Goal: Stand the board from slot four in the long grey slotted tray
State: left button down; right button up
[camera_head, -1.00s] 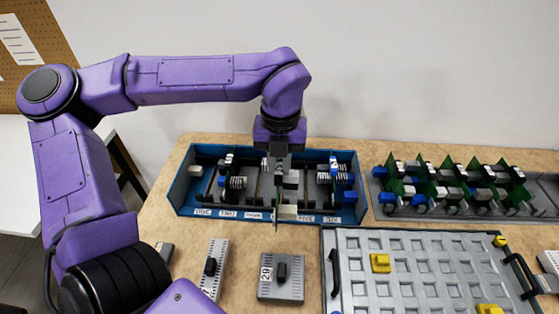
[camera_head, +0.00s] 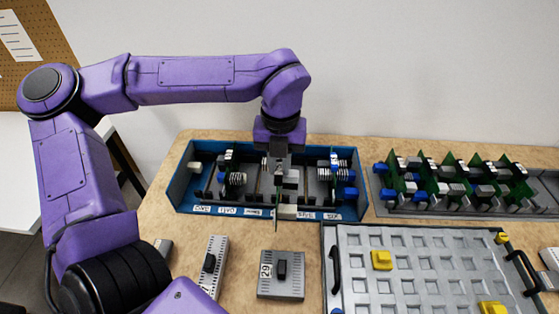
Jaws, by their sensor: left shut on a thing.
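My left gripper (camera_head: 281,165) points down over the middle of the blue slotted box (camera_head: 184,201). It is shut on a board (camera_head: 277,208) seen nearly edge-on, at the box's front wall; the jaws and arm hide much of it. I cannot tell whether the board still touches its slot. White labels run along the box's front edge, too small to read surely. Other boards stand in the box to the left and right. The long grey slotted tray (camera_head: 388,209) lies at the right with several green boards upright in it. My right gripper is not in view.
A grey tray with square pockets and yellow blocks (camera_head: 352,268) fills the front right. A grey block marked 29 (camera_head: 281,276) and another grey device (camera_head: 214,262) lie in front of the blue box.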

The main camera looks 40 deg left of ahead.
pick_arm(q)
jog(key=shift+f+b, duration=3)
jog(key=shift+f, duration=1.45)
dwell(1.5)
jog(key=c, duration=0.8)
grip_release()
jog(key=shift+c, duration=0.2)
jog(key=shift+r+p, duration=0.85)
jog(key=shift+p, duration=0.15)
